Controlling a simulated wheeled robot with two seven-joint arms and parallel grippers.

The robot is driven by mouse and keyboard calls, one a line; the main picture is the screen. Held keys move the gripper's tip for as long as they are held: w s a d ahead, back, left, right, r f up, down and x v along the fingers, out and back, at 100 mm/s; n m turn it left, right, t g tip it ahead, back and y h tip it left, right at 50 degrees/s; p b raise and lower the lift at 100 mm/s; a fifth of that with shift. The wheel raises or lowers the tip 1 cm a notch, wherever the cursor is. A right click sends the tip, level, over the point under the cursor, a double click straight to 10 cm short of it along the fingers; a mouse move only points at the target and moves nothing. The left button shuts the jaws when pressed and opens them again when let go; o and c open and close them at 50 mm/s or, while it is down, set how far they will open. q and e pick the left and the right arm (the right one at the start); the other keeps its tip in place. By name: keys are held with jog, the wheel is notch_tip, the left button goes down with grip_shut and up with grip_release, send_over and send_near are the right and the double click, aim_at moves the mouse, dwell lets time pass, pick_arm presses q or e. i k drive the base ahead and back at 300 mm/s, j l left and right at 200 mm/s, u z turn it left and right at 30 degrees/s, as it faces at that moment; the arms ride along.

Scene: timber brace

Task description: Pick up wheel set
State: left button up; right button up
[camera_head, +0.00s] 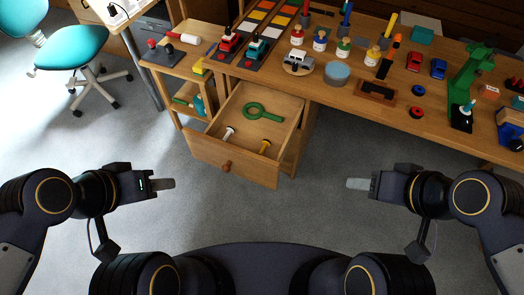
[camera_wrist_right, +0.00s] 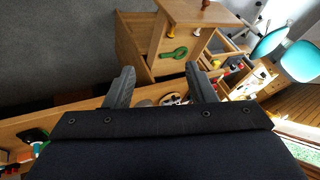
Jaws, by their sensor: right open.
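I cannot single out a wheel set with certainty. Small round wheel-like pieces lie on the right part of the workbench: a blue one (camera_head: 417,90) and a red one (camera_head: 416,112). A silver-grey toy car (camera_head: 298,62) stands on a round wooden disc. My left gripper (camera_head: 168,184) hangs over the floor at the left, seen edge-on, so its opening is hidden. My right gripper (camera_head: 356,183) is over the floor in front of the bench, away from all objects. In the right wrist view its fingers (camera_wrist_right: 160,82) are apart with nothing between them.
An open drawer (camera_head: 205,150) juts out, holding a green ring-ended tool (camera_head: 262,112), a white peg and a yellow peg. Bottles, toy cars and a green crane (camera_head: 468,80) crowd the bench (camera_head: 350,97). The floor before it is free. A teal chair (camera_head: 75,48) stands left.

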aim_at(266, 142)
jog(key=i+l, duration=0.2)
jog(key=i+l+u, duration=0.15)
jog(key=l+u, duration=0.2)
jog(key=i+l+u, duration=0.15)
jog(key=l+u, duration=0.2)
jog(key=i+l+u, duration=0.1)
jog(key=l+u, duration=0.3)
jog(key=j+u, duration=0.1)
jog(key=u, duration=0.35)
